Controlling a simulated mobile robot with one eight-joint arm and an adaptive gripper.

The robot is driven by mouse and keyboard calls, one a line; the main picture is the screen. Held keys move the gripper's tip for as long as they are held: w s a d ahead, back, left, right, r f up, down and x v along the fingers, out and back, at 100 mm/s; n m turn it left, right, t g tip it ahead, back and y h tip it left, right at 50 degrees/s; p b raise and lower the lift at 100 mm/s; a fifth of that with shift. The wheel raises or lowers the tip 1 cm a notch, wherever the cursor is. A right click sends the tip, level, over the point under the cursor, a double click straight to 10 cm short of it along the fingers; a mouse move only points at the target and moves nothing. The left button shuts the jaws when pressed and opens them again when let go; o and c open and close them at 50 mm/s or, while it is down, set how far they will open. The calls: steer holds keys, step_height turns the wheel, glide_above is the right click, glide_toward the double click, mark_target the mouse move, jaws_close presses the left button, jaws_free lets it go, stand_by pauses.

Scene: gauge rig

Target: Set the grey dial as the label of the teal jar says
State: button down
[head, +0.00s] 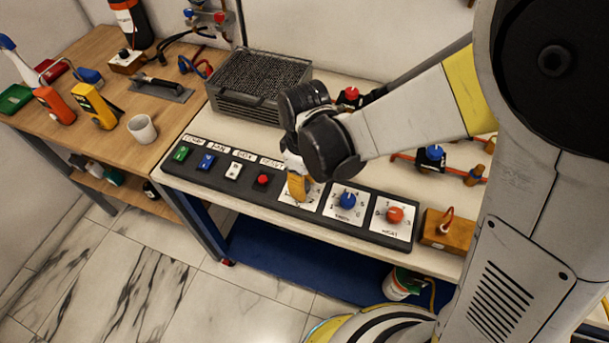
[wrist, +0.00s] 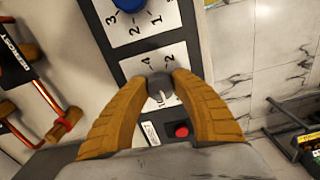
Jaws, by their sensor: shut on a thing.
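The grey dial (wrist: 159,86) sits on a white plate with numbers on the black control panel. My gripper (wrist: 160,76) has its two orange fingers shut on the dial, one on each side. A pale mark on the dial points towards the lower edge of the wrist view. A 4 and a 2 show on the plate; the fingers hide other numbers. In the head view my gripper (head: 299,190) points down and covers the dial. A small teal item (head: 115,177) stands on the lower shelf at left; I cannot tell whether it is the jar, and no label is readable.
The panel also has a blue dial (head: 347,199), an orange-red dial (head: 394,215) and a red button (head: 263,180) beside my gripper. A grey mesh-topped box (head: 255,85) stands behind. A wooden table (head: 185,115) with tools is at left.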

steer(key=m, duration=0.7)
steer(key=shift+s, duration=0.1)
steer(key=m, duration=0.7)
steer(key=shift+a+b, duration=0.15)
steer(key=shift+b, duration=0.15)
steer(key=c, duration=1)
jaws_free()
steer(key=shift+c, duration=0.2)
step_height(320, 180, up, 12)
